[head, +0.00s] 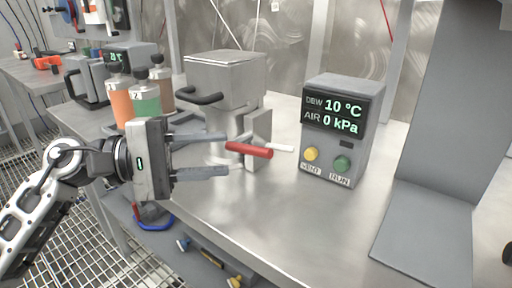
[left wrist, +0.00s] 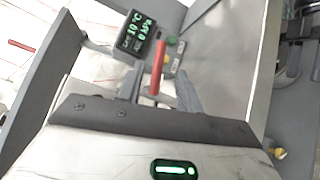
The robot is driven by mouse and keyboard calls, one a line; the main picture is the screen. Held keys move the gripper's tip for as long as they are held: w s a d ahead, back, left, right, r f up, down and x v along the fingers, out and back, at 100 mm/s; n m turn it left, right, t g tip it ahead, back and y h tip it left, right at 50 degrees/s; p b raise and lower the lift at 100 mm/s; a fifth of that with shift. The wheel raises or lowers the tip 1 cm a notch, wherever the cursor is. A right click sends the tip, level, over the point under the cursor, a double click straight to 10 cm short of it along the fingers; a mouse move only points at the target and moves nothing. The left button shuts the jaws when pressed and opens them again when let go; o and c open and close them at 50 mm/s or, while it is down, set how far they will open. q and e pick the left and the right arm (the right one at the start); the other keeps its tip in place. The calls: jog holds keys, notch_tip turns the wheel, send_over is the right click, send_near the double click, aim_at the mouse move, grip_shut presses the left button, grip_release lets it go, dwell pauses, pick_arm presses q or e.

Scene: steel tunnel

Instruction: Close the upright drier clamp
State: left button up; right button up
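The upright drier (head: 222,85) is a grey metal vessel with a square lid and a black handle, standing on the steel bench. Its clamp has a red lever (head: 250,150), which lies roughly level at the front of the drier, beside a grey block (head: 258,128). My left gripper (head: 226,155) is open, with its fingertips just left of the red lever's near end. In the left wrist view, the red lever (left wrist: 158,68) shows between the two finger lines. I see no contact between fingers and lever. My right gripper is not seen.
A control box (head: 338,128) reading 10 °C and 0 kPa, with yellow and green buttons, stands right of the clamp. Several coloured bottles (head: 146,102) stand behind my left gripper. A grey panel (head: 445,130) rises at the right. The front bench is clear.

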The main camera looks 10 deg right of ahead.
aim_at(249, 152)
pick_arm(q)
jog(key=d, duration=0.7)
jog(key=shift+w+d, duration=0.1)
jog(key=shift+w, duration=0.05)
jog(key=shift+f, duration=0.1)
grip_shut()
